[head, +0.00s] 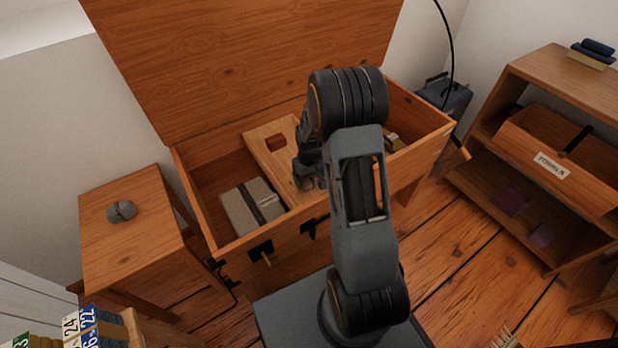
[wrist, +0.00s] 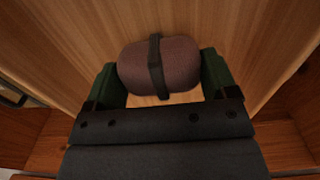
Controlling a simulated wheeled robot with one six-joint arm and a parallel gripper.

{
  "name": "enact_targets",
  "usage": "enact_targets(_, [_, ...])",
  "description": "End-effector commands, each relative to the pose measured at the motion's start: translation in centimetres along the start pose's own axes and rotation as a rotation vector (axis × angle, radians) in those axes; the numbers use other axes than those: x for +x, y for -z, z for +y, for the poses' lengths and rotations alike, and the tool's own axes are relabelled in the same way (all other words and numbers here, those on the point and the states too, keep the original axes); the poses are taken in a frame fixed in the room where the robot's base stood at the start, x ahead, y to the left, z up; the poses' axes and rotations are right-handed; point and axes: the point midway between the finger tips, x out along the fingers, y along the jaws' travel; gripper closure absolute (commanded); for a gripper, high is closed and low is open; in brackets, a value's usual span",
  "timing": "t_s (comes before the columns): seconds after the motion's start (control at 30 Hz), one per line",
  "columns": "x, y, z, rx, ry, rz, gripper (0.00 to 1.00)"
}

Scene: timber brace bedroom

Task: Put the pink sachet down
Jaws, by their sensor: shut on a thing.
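The pink sachet (wrist: 185,68) is a dull pinkish-brown rounded bundle with a dark strap around its middle in the wrist view. My gripper (wrist: 160,74) is shut on it, with a green finger against each end. In the head view my gripper (head: 308,172) is inside the open wooden chest, over a pale wooden board or tray (head: 268,148). Only a small pinkish part of the sachet (head: 308,184) shows there, below the gripper. Pale wood lies behind the sachet in the wrist view; I cannot tell whether they touch.
The chest's front wall (head: 285,232) and raised lid (head: 240,60) surround the work area. A grey strapped box (head: 240,207) lies in the chest's left front. A side table (head: 125,240) holds a grey bundle (head: 121,211). A shelf (head: 545,90) stands at right.

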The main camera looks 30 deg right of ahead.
Motion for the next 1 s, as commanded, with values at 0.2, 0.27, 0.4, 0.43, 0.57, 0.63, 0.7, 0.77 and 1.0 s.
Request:
enact_targets(0.2, [0.3, 0.0, 0.0, 0.000, 0.000, 0.000, 0.16])
enact_targets(0.27, [0.3, 0.0, 0.0, 0.000, 0.000, 0.000, 0.10])
enact_targets(0.4, [0.3, 0.0, 0.0, 0.000, 0.000, 0.000, 0.00])
enact_targets(0.43, [0.3, 0.0, 0.0, 0.000, 0.000, 0.000, 0.00])
enact_targets(0.57, [0.3, 0.0, 0.0, 0.000, 0.000, 0.000, 0.00])
enact_targets(0.63, [0.1, 0.0, 0.0, 0.000, 0.000, 0.000, 0.00])
enact_targets(0.7, [-0.5, 0.0, 0.0, 0.001, 0.000, 0.001, 0.00])
enact_targets(0.77, [-1.3, 0.0, 0.0, 0.001, 0.000, 0.001, 0.00])
enact_targets(1.0, [-6.1, 0.0, 0.0, 0.000, -0.001, 0.002, 0.00])
